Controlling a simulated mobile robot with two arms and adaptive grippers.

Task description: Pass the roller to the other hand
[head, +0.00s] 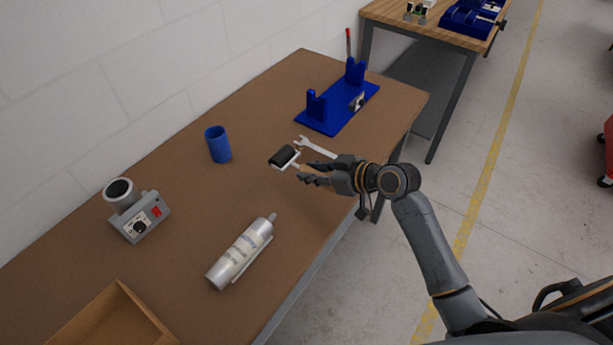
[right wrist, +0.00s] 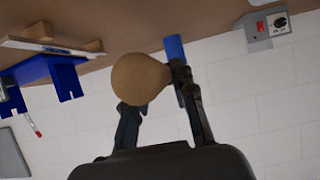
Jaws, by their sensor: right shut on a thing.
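The roller (head: 283,157) has a black cylinder on a light frame and is at the middle of the head view, over the brown table. My right gripper (head: 304,171) is shut on the roller, with the black cylinder pointing left, away from the fingers. In the right wrist view, a rounded tan handle end (right wrist: 140,79) sits between the two fingers and hides what lies beyond it. My left gripper is in neither view.
A wrench (head: 316,148) shows just behind the roller. A blue stand (head: 330,118) is at the back of the table (head: 180,215).

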